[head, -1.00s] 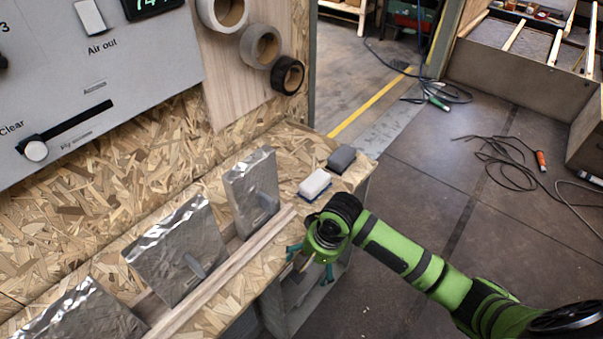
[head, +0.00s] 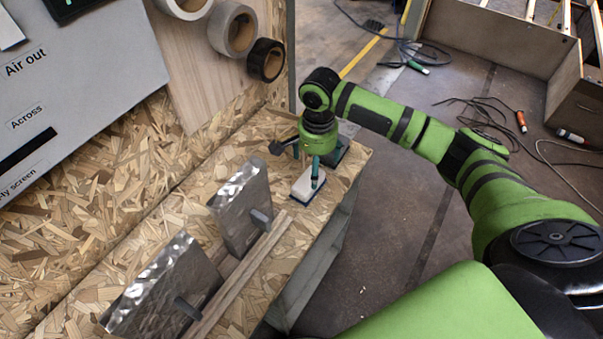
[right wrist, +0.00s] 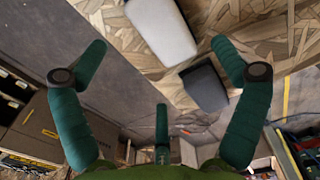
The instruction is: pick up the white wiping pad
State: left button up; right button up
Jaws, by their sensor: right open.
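The white wiping pad (head: 304,192), a small block with a darker blue base edge, lies on the wood-chip bench top near its right end. It also shows at the top of the right wrist view (right wrist: 163,28). My right gripper (head: 306,163) is over the bench end, just above and beyond the pad, with one teal finger in front of part of it. In the right wrist view my right gripper (right wrist: 161,50) has its fingers spread apart and empty, with the pad beyond them. I cannot tell the exact height gap. My left gripper is not in view.
A dark grey block (right wrist: 205,88) lies close beside the pad. Metallic upright plates (head: 242,208) and a wooden strip (head: 240,272) stand along the bench. Tape rolls (head: 233,30) hang on the back panel. Cables (head: 480,115) lie on the floor.

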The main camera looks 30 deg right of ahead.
aim_at(309, 184)
jog(key=shift+f, duration=0.45)
jog(key=shift+s+f, duration=0.25)
jog(key=shift+f, duration=0.05)
jog(key=f, duration=0.2)
jog(key=a+f+p, duration=0.1)
jog(key=f, duration=0.1)
jog(key=shift+f, duration=0.25)
jog(key=shift+w+f, duration=0.1)
jog(key=shift+f, duration=0.2)
jog(key=shift+c, duration=1.2)
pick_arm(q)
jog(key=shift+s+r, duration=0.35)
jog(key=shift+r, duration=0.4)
pick_arm(e)
jog(key=c, duration=1)
